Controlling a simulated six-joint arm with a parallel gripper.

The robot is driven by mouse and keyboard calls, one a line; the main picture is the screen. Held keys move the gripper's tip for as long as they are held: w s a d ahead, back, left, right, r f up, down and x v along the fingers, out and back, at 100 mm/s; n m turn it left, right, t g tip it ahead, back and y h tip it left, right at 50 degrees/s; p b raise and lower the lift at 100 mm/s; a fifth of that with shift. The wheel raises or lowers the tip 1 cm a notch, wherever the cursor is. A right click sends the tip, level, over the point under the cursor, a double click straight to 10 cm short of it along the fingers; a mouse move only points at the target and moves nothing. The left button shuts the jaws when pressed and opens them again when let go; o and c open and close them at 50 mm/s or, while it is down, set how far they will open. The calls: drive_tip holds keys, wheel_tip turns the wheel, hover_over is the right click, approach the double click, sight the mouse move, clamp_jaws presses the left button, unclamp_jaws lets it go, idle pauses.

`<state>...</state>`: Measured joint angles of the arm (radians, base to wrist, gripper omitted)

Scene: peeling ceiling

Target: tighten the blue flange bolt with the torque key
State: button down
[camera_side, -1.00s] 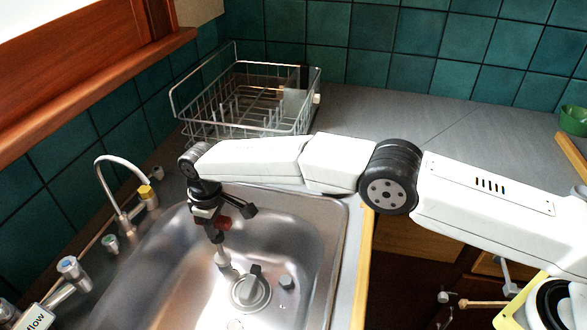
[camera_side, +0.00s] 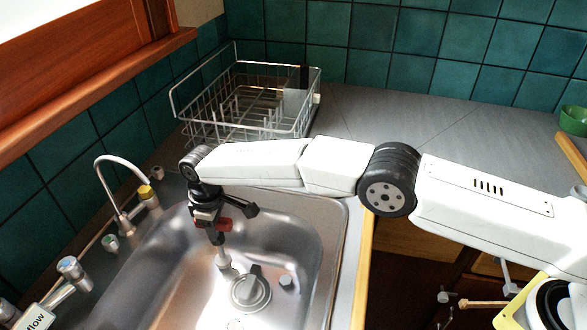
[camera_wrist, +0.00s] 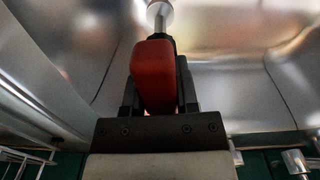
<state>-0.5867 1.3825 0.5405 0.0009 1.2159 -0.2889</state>
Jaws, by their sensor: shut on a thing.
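My gripper (camera_side: 212,222) points down into the sink and is shut on the red handle of the torque key (camera_side: 224,224). In the wrist view the red handle (camera_wrist: 153,75) sits between the two dark fingers of my gripper (camera_wrist: 157,88). The key's metal shaft runs down to a pale end near the sink floor. I cannot tell whether that end touches anything. No blue flange bolt can be clearly made out. A small dark bluish stub (camera_side: 286,282) stands right of the drain, too small to identify.
The steel sink (camera_side: 330,235) surrounds the key. A round drain fitting with a raised knob (camera_side: 250,290) lies close to its lower end. A curved faucet (camera_side: 112,185) and taps stand left. A wire dish rack (camera_side: 240,125) is behind; the grey counter (camera_side: 400,115) is largely clear.

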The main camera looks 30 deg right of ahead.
drive_tip(key=n, duration=0.4)
drive_tip(key=shift+n, duration=0.3)
drive_tip(key=n, duration=0.4)
drive_tip(key=shift+n, duration=0.4)
drive_tip(key=shift+f, duration=0.95)
idle(0.5)
drive_tip(key=shift+f, duration=0.45)
drive_tip(key=shift+m, duration=0.3)
